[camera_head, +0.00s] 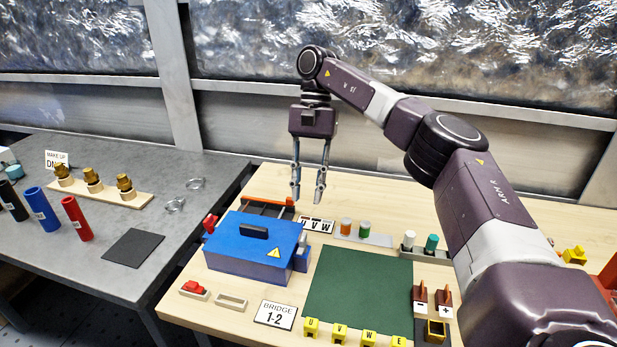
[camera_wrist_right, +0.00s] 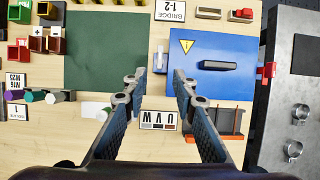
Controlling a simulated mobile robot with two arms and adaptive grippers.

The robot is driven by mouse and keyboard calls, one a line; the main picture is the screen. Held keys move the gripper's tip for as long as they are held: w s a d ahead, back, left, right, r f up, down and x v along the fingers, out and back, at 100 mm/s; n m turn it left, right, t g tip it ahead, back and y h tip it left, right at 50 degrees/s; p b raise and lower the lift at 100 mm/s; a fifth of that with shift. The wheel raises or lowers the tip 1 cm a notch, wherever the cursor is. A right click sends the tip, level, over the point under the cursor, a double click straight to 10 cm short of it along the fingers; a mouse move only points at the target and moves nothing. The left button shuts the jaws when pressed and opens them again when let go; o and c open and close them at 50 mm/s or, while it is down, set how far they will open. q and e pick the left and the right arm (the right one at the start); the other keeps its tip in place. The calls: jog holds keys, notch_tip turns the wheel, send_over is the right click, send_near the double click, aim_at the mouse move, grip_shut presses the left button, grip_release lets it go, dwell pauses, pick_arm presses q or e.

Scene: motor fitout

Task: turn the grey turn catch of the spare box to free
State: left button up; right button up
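A blue box (camera_head: 245,255) with a yellow warning triangle and a dark bar on its lid stands on the wooden table; it also shows in the right wrist view (camera_wrist_right: 215,88). A small grey-blue part (camera_head: 302,253) sits at the box's right side in the head view, and I cannot tell for sure that it is the turn catch. My right gripper (camera_head: 307,202) points down with its fingers apart and empty, above the table behind and right of the box. In the wrist view its fingertips (camera_wrist_right: 159,74) are beside the box's edge. My left gripper is not in view.
A UVW label (camera_head: 316,225) and a green mat (camera_head: 358,288) lie near the box. A red part (camera_head: 210,223) is at the box's left. A grey bench (camera_head: 188,222) with colored cylinders stands left. Yellow lettered blocks (camera_head: 340,333) line the mat's front.

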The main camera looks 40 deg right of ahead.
jog(key=shift+v, duration=1.3)
jog(key=shift+a+f, duration=0.1)
